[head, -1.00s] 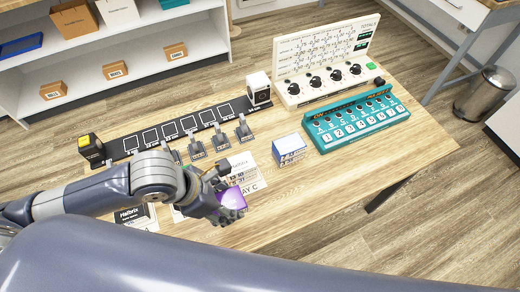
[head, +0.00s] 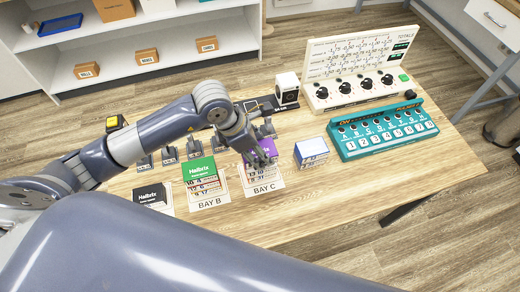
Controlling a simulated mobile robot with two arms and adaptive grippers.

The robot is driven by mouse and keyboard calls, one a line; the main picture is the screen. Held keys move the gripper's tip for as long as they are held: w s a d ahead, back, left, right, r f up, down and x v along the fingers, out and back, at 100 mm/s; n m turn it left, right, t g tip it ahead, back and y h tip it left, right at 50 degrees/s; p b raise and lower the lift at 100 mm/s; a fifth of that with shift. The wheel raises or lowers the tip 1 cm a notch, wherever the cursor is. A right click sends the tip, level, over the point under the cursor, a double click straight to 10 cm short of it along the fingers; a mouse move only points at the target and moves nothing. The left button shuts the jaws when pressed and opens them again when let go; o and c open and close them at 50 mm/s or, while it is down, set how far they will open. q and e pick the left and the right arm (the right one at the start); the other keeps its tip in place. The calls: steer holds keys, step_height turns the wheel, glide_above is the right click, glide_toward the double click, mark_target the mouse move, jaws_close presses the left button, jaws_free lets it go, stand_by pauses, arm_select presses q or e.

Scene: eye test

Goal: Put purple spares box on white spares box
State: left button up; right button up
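The purple spares box (head: 265,147) is over the upper part of the BAY C card, partly hidden by my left gripper. My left gripper (head: 262,160) reaches in from the left, with its grey fingers around the purple box. I cannot tell whether the box touches what is under it. A small box with a white top and blue-marked sides (head: 311,151), which looks like the white spares box, stands on the table just right of the purple box, with a gap between them. My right gripper is not in view.
A teal panel with numbered keys (head: 383,133) and a white dial console (head: 357,92) stand at the right. A green Halbrix piece (head: 199,169) is at BAY B. A white cube with a black face (head: 287,92) stands behind. The table's front right is bare.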

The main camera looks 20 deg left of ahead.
arm_select(q)
steer(key=shift+w, duration=0.55)
step_height(320, 180, down, 2)
steer(key=shift+f+p, duration=0.2)
steer(key=shift+p, duration=0.65)
steer(key=shift+f, duration=0.6)
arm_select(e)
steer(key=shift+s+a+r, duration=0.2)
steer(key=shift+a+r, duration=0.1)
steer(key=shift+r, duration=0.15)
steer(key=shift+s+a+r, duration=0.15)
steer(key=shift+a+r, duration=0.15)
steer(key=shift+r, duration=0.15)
arm_select(q)
steer(key=shift+f, duration=0.1)
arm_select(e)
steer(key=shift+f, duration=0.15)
arm_select(q)
steer(key=o, duration=0.7)
steer(key=shift+f, duration=0.1)
steer(key=o, duration=0.4)
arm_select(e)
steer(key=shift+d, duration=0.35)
